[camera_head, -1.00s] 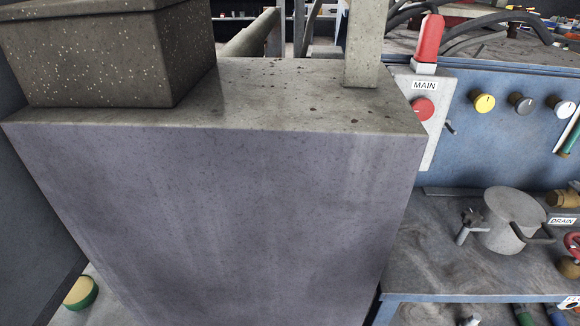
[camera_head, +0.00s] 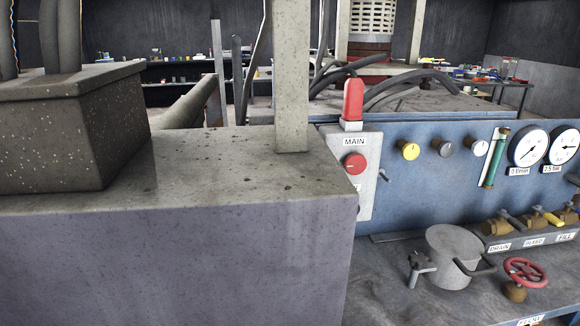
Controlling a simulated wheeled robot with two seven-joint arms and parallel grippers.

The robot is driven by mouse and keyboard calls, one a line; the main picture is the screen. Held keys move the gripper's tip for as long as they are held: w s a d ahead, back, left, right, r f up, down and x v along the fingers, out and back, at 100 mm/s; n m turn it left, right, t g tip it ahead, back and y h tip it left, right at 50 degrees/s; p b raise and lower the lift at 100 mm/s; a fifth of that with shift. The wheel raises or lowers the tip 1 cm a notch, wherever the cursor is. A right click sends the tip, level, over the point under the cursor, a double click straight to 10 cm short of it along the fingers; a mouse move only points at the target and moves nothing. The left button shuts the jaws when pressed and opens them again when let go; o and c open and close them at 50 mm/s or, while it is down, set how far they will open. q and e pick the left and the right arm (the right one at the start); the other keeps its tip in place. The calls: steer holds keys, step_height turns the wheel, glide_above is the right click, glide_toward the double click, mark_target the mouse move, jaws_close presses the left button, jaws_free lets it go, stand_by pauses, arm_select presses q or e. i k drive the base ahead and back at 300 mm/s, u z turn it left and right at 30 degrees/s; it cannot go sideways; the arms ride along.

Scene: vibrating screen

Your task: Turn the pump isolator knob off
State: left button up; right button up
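No label reading pump isolator can be made out. A red round knob (camera_head: 355,163) sits on a grey panel (camera_head: 366,196) under a MAIN label, with a red lever or lamp (camera_head: 353,99) above it. To its right on the blue panel (camera_head: 400,204) are a yellow knob (camera_head: 409,151), a dark grey knob (camera_head: 442,148) and a white knob (camera_head: 480,148). I cannot tell which of these is the pump isolator. Neither of my grippers is in view.
A large grey block (camera_head: 200,235) fills the lower left, with a post (camera_head: 291,80) on it. A bench (camera_head: 390,280) at lower right holds a metal pot (camera_head: 453,258), a red handwheel (camera_head: 525,272) and several brass valves (camera_head: 496,224). Gauges (camera_head: 527,148) sit at right.

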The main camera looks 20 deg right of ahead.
mark_target(354, 164)
steer(key=u, duration=0.05)
steer(key=k, duration=1.1)
steer(key=z, duration=0.8)
steer(key=i, duration=0.8)
steer(key=u, duration=0.2)
